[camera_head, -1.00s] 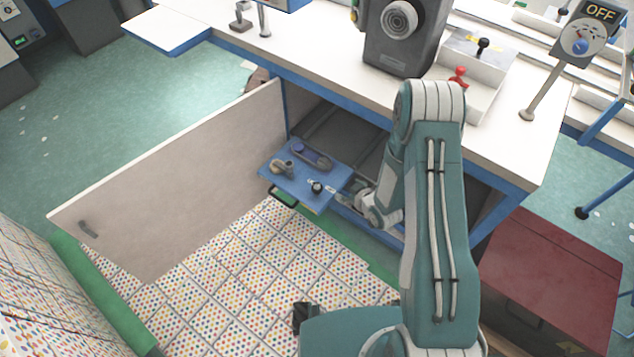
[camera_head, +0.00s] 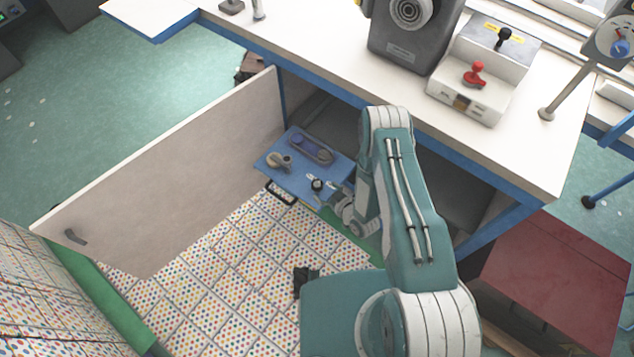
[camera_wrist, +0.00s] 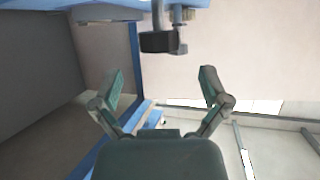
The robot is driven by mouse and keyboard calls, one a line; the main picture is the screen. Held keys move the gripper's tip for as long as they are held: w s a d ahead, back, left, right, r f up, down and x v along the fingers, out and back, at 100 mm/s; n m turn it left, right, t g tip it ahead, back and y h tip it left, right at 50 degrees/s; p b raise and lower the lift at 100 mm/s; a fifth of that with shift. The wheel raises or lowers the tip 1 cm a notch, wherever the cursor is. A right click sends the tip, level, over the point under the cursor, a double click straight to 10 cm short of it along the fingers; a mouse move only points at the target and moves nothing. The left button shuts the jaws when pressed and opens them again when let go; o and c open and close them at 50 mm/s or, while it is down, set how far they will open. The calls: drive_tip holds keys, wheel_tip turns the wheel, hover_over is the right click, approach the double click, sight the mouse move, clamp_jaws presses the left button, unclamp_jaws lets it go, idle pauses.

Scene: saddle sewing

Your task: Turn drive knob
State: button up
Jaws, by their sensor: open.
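A blue pull-out panel (camera_head: 285,183) sticks out of the open cabinet under the white bench. It carries a small dark round knob (camera_head: 317,184), a beige part (camera_head: 279,160) and a dark oblong part (camera_head: 312,149). I cannot tell for certain which part is the drive knob. My gripper (camera_head: 342,208) is low beside the panel's right edge, partly hidden by my arm. In the wrist view my gripper (camera_wrist: 165,90) has its two fingers spread, with nothing between them. A dark block with a metal stem (camera_wrist: 160,42) shows beyond the fingertips, at the top, apart from them.
The open beige cabinet door (camera_head: 180,165) stands left of the panel. Above is the white bench top (camera_head: 330,40) with a grey machine (camera_head: 410,35) and a box with a red lever (camera_head: 474,74). A red chest (camera_head: 555,265) stands at right. The dotted floor (camera_head: 215,275) is mostly clear.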

sight(318, 185)
drive_tip(key=x, duration=0.5)
drive_tip(key=shift+w, duration=0.1)
drive_tip(key=shift+c, duration=0.3)
drive_tip(key=c, duration=1.1)
